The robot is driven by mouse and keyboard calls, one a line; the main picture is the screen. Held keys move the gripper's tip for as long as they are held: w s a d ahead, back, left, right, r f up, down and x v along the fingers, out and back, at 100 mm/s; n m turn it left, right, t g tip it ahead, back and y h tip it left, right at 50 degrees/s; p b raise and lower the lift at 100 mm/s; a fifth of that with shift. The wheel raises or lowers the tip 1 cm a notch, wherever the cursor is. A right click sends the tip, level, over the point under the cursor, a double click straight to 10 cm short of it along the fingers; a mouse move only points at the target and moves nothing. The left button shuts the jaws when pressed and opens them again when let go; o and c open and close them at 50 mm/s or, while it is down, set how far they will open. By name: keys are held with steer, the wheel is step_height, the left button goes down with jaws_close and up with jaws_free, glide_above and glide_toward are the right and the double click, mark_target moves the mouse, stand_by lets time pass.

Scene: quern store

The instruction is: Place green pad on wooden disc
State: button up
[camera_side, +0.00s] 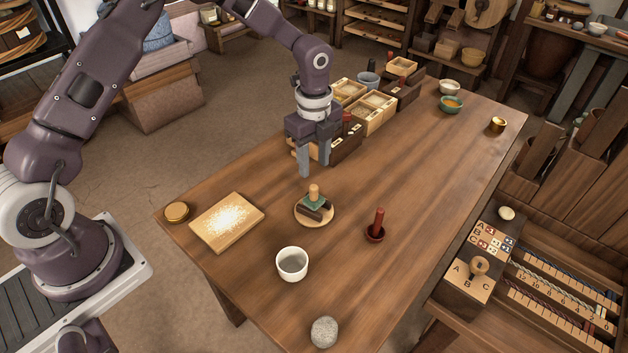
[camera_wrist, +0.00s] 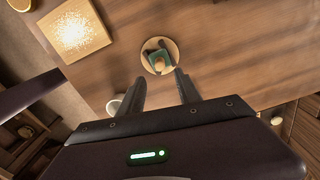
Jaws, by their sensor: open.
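The wooden disc (camera_side: 299,208) lies on the table, pale and round; it also shows in the wrist view (camera_wrist: 171,48). On it is a dark block (camera_side: 318,214) with the green pad (camera_side: 322,199) and an upright wooden knob (camera_side: 314,190). The pad appears to rest on the dark block, but its underside is hidden. In the wrist view the pad (camera_wrist: 152,59) is partly covered by the knob (camera_wrist: 159,65). My gripper (camera_side: 315,169) is open and empty, pointing down above the pad and knob; its fingers (camera_wrist: 160,76) are apart in the wrist view.
A floury board (camera_side: 227,221) and a round brass tin (camera_side: 176,212) lie left. A white cup (camera_side: 292,264) and grey stone (camera_side: 324,332) are in front. A red-handled tool (camera_side: 376,226) stands right. Wooden boxes (camera_side: 376,107) line the back edge. The table's right-middle is clear.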

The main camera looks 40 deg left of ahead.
step_height(320, 180, up, 4)
steer(key=shift+r, duration=0.1)
steer(key=s+a+r+n+t+y, duration=0.1)
steer(key=s+a+r+n+t, duration=0.15)
steer(key=s+r+n, duration=1.05)
steer(key=s+r+n+t, duration=0.1)
steer(key=s+r+n, duration=0.2)
steer(key=s, duration=0.5)
steer(key=s+r+n+t+h, duration=0.1)
steer(key=s+r+n+t, duration=0.1)
steer(key=s, duration=0.7)
steer(key=shift+s+d+r+n, duration=0.2)
steer(key=shift+d+r+n, duration=0.15)
steer(key=shift+r+n, duration=0.5)
